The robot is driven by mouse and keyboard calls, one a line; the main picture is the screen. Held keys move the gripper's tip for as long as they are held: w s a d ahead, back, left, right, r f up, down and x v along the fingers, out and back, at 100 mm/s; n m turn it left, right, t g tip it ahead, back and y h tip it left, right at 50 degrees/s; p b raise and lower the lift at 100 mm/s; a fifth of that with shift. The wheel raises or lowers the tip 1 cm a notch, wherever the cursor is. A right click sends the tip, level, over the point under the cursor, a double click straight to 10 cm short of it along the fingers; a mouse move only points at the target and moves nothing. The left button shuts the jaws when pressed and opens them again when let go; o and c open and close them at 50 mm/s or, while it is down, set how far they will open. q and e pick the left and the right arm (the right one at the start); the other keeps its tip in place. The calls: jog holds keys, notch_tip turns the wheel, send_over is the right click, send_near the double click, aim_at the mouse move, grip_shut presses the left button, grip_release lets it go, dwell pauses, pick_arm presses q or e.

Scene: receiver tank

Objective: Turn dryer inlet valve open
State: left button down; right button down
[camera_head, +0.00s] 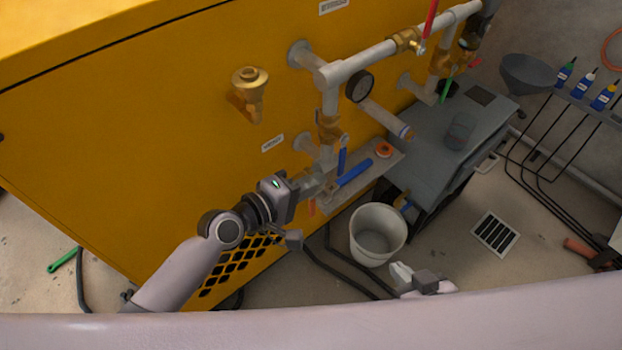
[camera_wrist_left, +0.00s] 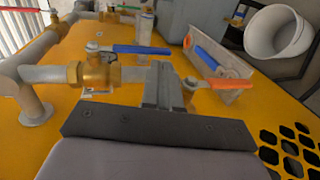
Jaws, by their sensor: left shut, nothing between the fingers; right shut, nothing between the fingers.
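A brass valve (camera_head: 329,131) with a blue lever (camera_head: 342,160) sits on the grey pipe at the yellow cabinet's front. In the left wrist view the brass valve (camera_wrist_left: 98,72) and its blue lever (camera_wrist_left: 140,49) are left of and beyond my fingers. An orange-red lever (camera_wrist_left: 222,84) lies just right of them. No readable label tells which valve is the dryer inlet. My left gripper (camera_head: 325,175) is shut and empty, close below the brass valve; contact with a lever cannot be told. My right gripper (camera_head: 404,277) is shut and empty, low beside the bucket.
A grey shelf (camera_head: 385,166) holds a blue-handled tool (camera_head: 354,172) and an orange roll (camera_head: 383,149). A gauge (camera_head: 360,86) and a red-levered valve (camera_head: 407,40) are higher up. A white bucket (camera_head: 377,234) stands on the floor beside a grey cabinet (camera_head: 430,150).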

pick_arm(q)
jog(key=s+a, duration=0.6)
jog(key=a, duration=0.2)
jog(key=shift+a, duration=0.1)
jog(key=s+a+f+m+t+y, duration=0.1)
jog(key=s+a+f+m+y, duration=0.85)
jog(key=a, duration=0.35)
notch_tip(320, 180, up, 11)
jog(key=a+p, duration=0.2)
jog(key=p, duration=1.1)
jog(key=shift+s+p, duration=0.35)
jog(key=shift+y, duration=0.25)
